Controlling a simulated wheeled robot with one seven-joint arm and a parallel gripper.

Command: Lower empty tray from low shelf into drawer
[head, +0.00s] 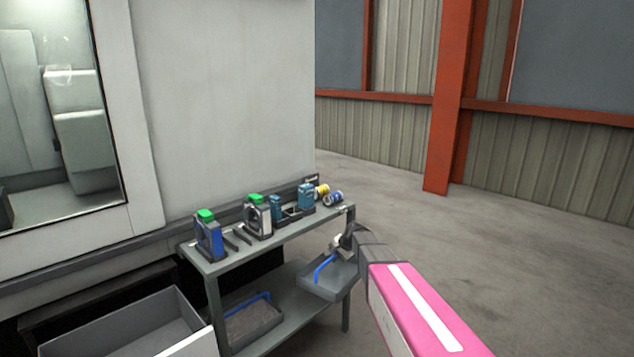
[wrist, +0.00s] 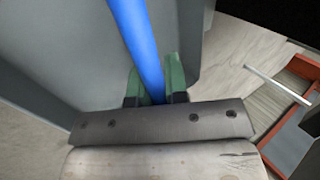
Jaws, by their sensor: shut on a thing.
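A grey tray with a blue handle (head: 325,267) is at the right end of the low shelf (head: 290,318), in the head view. The part of its inside that shows is plain grey with nothing in it. My gripper (head: 338,243) is at this tray, its jaws shut on the blue handle, which runs between green fingertips in the wrist view (wrist: 160,90). I cannot tell whether the tray touches the shelf. The open drawer (head: 140,332) is at the lower left; its visible inside is bare and its front is cut off.
A second tray (head: 252,320) with a blue handle and a rough grey content sits on the low shelf's left. Floor to the right is clear.

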